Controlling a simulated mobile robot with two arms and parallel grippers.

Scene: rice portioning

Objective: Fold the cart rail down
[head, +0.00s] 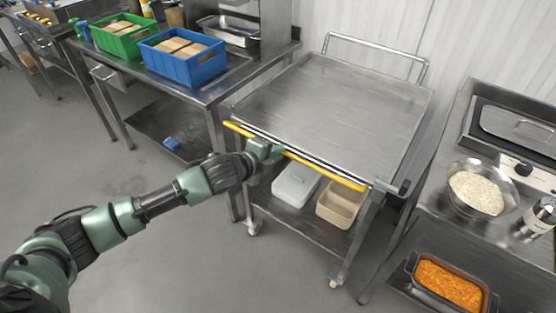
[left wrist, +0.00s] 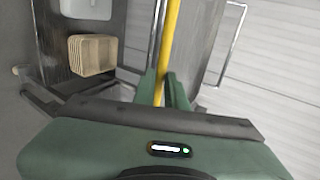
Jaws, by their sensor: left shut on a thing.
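The cart (head: 330,98) has a bare steel top. Its yellow rail (head: 325,174) runs along the front edge, close to the level of the top. My left gripper (head: 279,153) is at the front of the cart, shut on the rail left of its middle. In the left wrist view the yellow rail (left wrist: 171,40) passes between the fingers of my left gripper (left wrist: 167,88). The fingers hide a short piece of the rail. My right gripper is not in view.
A lidded white container (head: 296,186) and a tan container (head: 341,203) stand on the cart's lower shelf. A steel table with a green crate (head: 117,42) and a blue crate (head: 183,68) is at left. A counter with a rice bowl (head: 477,192) is at right. The floor in front is clear.

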